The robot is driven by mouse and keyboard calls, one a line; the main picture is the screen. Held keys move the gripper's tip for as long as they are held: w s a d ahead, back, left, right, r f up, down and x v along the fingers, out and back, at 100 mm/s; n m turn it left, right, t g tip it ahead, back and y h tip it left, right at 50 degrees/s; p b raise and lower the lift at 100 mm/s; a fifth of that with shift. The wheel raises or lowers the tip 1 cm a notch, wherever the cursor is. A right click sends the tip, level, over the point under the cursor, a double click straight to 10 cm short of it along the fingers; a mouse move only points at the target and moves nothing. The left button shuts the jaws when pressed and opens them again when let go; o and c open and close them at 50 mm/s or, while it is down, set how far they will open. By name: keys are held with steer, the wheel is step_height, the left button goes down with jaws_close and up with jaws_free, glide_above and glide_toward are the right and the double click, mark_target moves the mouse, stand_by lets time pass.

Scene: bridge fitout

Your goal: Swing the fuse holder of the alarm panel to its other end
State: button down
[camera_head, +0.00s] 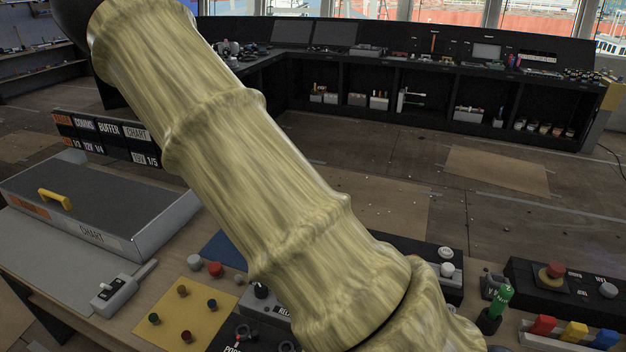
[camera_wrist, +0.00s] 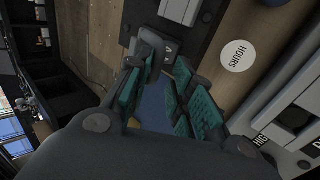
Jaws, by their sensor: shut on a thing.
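My gripper (camera_wrist: 166,72), with teal ribbed finger pads, shows in the wrist view. Its fingers are closed in at the tips around a small dark grey part (camera_wrist: 152,44) with a pale mark. The tips hide much of this part, and I cannot tell for sure that it is the fuse holder. A black panel (camera_wrist: 205,22) lies just beyond the tips; I cannot read an alarm label on it. In the head view my arm covers the middle and hides my gripper and the spot where it works.
On the bench in the head view are a grey chart case (camera_head: 95,205), a grey handheld device (camera_head: 115,294), a yellow board (camera_head: 165,325) with coloured knobs, a green-handled tool (camera_head: 502,298) and a black panel (camera_head: 520,270) with a red button. A round HOURS label (camera_wrist: 237,56) lies right of my gripper.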

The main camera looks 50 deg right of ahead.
steer(key=shift+s+a+f, duration=0.25)
steer(key=shift+s+f, duration=0.05)
steer(key=shift+f, duration=0.2)
steer(key=shift+s+a+f, duration=0.25)
steer(key=shift+s+f, duration=0.05)
steer(key=shift+f, duration=0.2)
steer(key=c, duration=1.5)
jaws_free()
steer(key=o, duration=0.3)
steer(key=shift+w+d+f, duration=0.1)
steer(key=shift+w+d, duration=0.1)
steer(key=shift+d, duration=0.05)
steer(key=shift+r, duration=0.2)
steer(key=c, duration=0.3)
steer(key=shift+r, duration=0.1)
steer(key=v, duration=1.2)
steer(key=shift+w+d+r, duration=0.15)
steer(key=shift+w+d, duration=0.05)
steer(key=shift+w, duration=0.1)
